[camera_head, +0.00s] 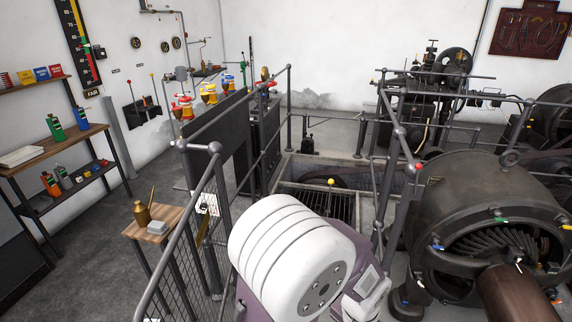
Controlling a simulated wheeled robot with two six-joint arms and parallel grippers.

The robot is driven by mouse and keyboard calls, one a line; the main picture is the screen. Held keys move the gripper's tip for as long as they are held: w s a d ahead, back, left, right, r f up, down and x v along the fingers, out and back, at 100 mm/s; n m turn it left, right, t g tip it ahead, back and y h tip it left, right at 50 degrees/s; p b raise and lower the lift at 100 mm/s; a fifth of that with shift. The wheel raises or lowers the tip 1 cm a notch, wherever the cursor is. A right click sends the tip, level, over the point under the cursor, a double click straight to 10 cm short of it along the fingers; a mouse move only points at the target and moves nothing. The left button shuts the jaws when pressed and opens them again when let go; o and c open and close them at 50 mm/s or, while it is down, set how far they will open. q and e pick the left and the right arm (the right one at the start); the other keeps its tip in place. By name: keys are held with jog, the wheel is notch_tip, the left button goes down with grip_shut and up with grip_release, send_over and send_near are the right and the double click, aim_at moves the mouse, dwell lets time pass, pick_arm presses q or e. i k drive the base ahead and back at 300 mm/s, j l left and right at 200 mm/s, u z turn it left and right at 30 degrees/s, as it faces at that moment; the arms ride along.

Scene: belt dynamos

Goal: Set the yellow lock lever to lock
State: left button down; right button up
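A yellow ball knob (331,182) tops a thin upright lever over the dark floor grating, just behind a large white ridged drum. The lower end of the lever is hard to make out, and I cannot read any lock marking beside it. I take this for the yellow lock lever, but no label confirms it. Neither of my grippers shows in the head view.
The white ridged drum (285,245) fills the lower middle. Metal railings (288,100) run around the pit. A dark dynamo (500,215) stands at the right, with a red knob (419,166) near it. A small wooden stand (165,218) and shelves (50,150) are at the left.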

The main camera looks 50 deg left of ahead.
aim_at(331, 181)
jog(key=i+j+u, duration=0.4)
jog(key=i+u, duration=0.4)
jog(key=i, duration=0.25)
